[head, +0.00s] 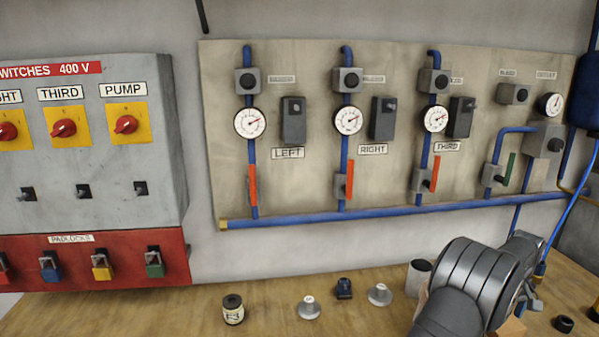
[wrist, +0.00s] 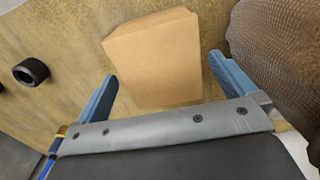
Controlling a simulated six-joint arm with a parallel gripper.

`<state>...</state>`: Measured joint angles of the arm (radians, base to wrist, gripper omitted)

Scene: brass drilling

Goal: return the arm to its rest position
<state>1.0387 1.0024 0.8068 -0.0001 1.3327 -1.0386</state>
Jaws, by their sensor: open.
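My gripper (wrist: 162,88) is open in the wrist view, with its two blue fingers apart and nothing between the tips. A plain cardboard-brown block (wrist: 155,55) lies on the wooden bench just beyond the fingers; I cannot tell how far below them it is. In the head view my dark grey arm reaches over the bench at the lower right. It hides most of the gripper and much of the block (head: 511,327).
The wooden bench (head: 180,310) holds a labelled cylinder (head: 233,309), two grey knob-like parts, a small dark blue piece (head: 344,289) and a black ring (wrist: 31,72). Behind stand a pipe-and-gauge panel (head: 300,185) and a switch cabinet (head: 90,200) with padlocks. The bench's left front is clear.

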